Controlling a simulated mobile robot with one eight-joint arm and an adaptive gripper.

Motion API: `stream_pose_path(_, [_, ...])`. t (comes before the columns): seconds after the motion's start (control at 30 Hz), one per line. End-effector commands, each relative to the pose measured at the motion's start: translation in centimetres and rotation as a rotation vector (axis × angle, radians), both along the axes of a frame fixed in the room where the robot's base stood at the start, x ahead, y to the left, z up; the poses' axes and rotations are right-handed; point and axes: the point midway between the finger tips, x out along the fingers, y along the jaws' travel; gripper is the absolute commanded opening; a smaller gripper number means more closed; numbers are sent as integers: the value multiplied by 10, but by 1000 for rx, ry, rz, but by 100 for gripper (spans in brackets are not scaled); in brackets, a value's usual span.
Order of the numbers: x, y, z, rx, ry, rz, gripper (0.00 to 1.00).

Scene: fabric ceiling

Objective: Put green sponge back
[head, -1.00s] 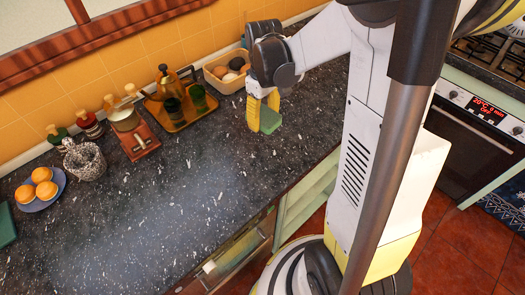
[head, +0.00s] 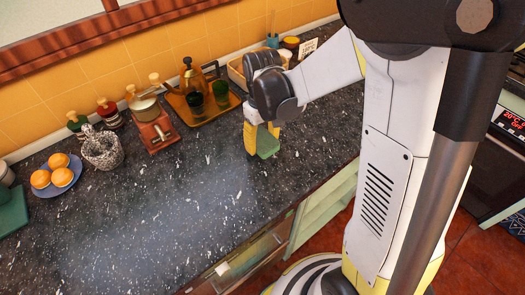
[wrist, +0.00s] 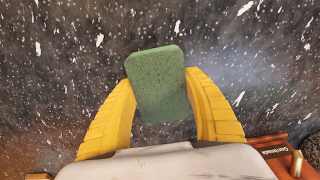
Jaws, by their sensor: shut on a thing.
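The green sponge (head: 267,142) is held in my gripper (head: 262,137) above the dark speckled counter, near its front edge in the head view. In the wrist view the green sponge (wrist: 160,82) sits upright between the two yellow fingers of my gripper (wrist: 162,100), which are shut on its sides. The counter shows below it and looks bare there. How high the sponge is above the counter I cannot tell exactly.
Behind my gripper stand a tray (head: 212,112) with a bottle and green glasses, and a basket (head: 236,72). The counter's front middle (head: 150,220) is clear.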

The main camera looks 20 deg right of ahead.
Motion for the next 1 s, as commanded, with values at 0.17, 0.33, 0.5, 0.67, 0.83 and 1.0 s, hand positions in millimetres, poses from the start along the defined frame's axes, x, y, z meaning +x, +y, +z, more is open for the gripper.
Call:
stream_pose_path(0.17, [0, 0, -28, 0, 0, 0, 23])
stream_pose_path(0.33, [0, 0, -38, 0, 0, 0, 23])
stream_pose_path(0.5, [0, -1, -38, 0, 0, 0, 23])
stream_pose_path(0.67, [0, -1, -41, 0, 0, 0, 65])
stream_pose_path(0.83, [0, -1, -40, 0, 0, 0, 78])
stream_pose_path(1.0, [0, -1, -40, 0, 0, 0, 78])
